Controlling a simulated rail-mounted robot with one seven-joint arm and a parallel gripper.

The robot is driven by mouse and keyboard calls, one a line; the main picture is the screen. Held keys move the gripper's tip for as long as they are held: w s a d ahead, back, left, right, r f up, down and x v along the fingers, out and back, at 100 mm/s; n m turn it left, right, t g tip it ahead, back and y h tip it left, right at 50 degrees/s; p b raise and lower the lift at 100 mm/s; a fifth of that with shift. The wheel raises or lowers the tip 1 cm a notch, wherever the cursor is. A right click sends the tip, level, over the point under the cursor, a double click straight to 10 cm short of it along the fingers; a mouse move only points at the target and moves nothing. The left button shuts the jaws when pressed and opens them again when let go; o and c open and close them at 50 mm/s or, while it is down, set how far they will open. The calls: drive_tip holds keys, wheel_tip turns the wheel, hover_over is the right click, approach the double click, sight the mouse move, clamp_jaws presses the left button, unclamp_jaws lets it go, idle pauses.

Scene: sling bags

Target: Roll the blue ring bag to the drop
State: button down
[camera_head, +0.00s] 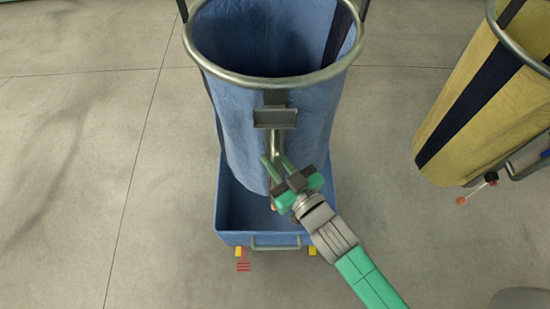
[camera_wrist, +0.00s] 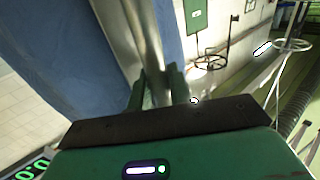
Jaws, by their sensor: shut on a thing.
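The blue ring bag (camera_head: 235,130) stands in the middle of the head view, its open mouth held by a round metal ring (camera_head: 205,70). It sits in a blue tray base (camera_head: 232,205) with a metal front handle (camera_head: 277,243). A metal post (camera_head: 275,142) runs down the bag's near side below a small bracket (camera_head: 275,118). My gripper (camera_head: 276,164) reaches in from the lower right and is shut on this post. In the wrist view the post (camera_wrist: 145,35) passes between the fingers (camera_wrist: 159,88), with blue fabric (camera_wrist: 60,60) to the left.
A yellow bag (camera_head: 485,110) with dark straps stands to the right, with a gap of floor between. The grey floor (camera_head: 90,160) is clear on the left. Wheels or valves (camera_wrist: 292,45) and a hose show at the right of the wrist view.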

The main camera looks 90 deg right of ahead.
drive_tip(key=shift+s, duration=0.25)
drive_tip(key=c, duration=1.3)
unclamp_jaws()
drive_tip(key=shift+c, duration=0.2)
drive_tip(key=v, duration=0.7)
drive_tip(key=shift+s+a, duration=0.2)
drive_tip(key=shift+a, duration=0.1)
